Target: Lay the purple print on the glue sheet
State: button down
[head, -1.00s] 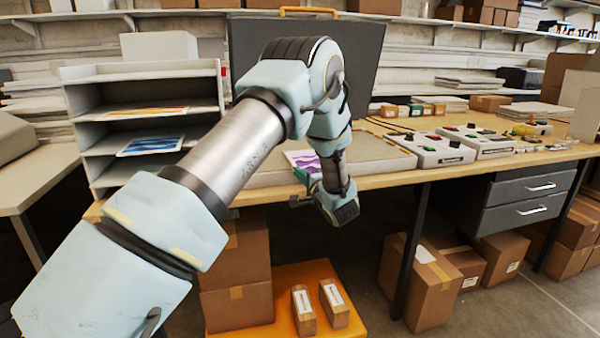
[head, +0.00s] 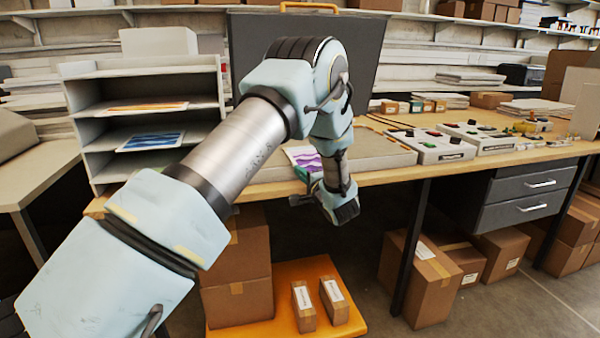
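The purple print (head: 303,157), white with purple waves, shows at the front left of the flat grey-beige bed (head: 383,152) on the workbench. My wrist and forearm cover part of it. My gripper (head: 300,199) is beside and below the print in the picture, near the bench's front edge. Its fingers are small and dark and mostly hidden by the wrist, so I cannot tell whether they are open or shut, or whether they hold the print. I cannot make out a separate glue sheet; my arm hides much of the bed's left part.
A grey rack (head: 150,120) at left holds an orange print (head: 148,106) and a blue print (head: 152,140). A large dark panel (head: 375,60) stands behind the bed. Control boxes (head: 430,146) are to the right. Cardboard boxes (head: 235,275) and an orange platform (head: 285,320) are below.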

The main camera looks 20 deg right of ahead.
jog(key=c, duration=1)
grip_release()
jog(key=shift+s+d+f, duration=0.1)
jog(key=shift+s, duration=0.45)
jog(key=s+b, duration=0.3)
jog(key=s, duration=0.6)
jog(key=shift+s+d, duration=0.25)
jog(key=shift+s, duration=0.1)
